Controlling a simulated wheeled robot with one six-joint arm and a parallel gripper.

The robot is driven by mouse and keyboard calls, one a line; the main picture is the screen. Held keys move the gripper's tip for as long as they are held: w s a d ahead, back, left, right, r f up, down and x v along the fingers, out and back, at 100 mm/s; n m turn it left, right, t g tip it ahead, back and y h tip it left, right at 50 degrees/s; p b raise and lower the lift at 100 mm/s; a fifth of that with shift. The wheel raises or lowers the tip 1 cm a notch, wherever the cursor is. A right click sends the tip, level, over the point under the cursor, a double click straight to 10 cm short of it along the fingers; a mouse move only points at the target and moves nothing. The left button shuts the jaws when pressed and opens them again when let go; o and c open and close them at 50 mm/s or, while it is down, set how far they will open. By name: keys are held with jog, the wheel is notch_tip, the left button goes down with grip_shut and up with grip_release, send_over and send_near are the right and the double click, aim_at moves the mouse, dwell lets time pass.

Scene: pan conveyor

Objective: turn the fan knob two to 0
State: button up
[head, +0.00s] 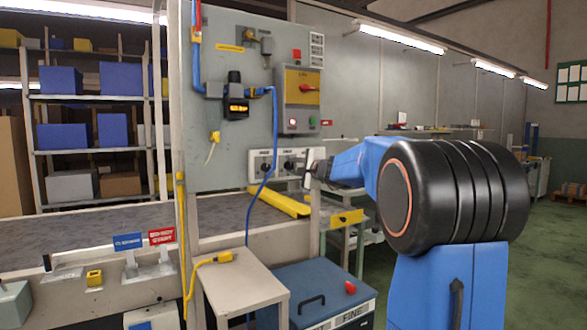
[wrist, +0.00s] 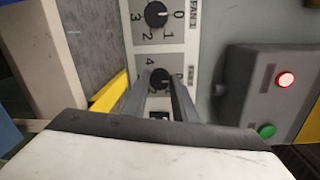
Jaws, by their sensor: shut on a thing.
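The fan panel (head: 276,177) is a white plate with two black round knobs, low on the grey cabinet face. Fan knob two (wrist: 160,78) is the lower knob in the wrist view and the right one (head: 288,165) in the head view. My gripper (wrist: 161,82) has its two grey fingertips on either side of this knob, shut on it. The fingers and gripper body hide part of its dial. A 4 shows beside it; its pointer direction is not clear. Fan knob one (wrist: 156,14) is free, with 0 to 3 printed around it.
A control box with a lit red light (wrist: 285,80) and a green button (wrist: 266,131) stands beside the panel. A yellow bar (head: 279,201) lies below the knobs. A blue hose (head: 272,140) hangs in front of the panel. A blue lidded bin (head: 310,285) stands below.

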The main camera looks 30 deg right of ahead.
jog(key=shift+f, duration=0.1)
dwell(0.3)
jog(key=o, duration=1)
jog(key=shift+o, duration=0.2)
jog(key=shift+s, duration=0.1)
jog(key=shift+s, duration=0.3)
jog(key=s+d+r, duration=0.1)
jog(key=s, duration=1.5)
jog(key=shift+s, duration=0.3)
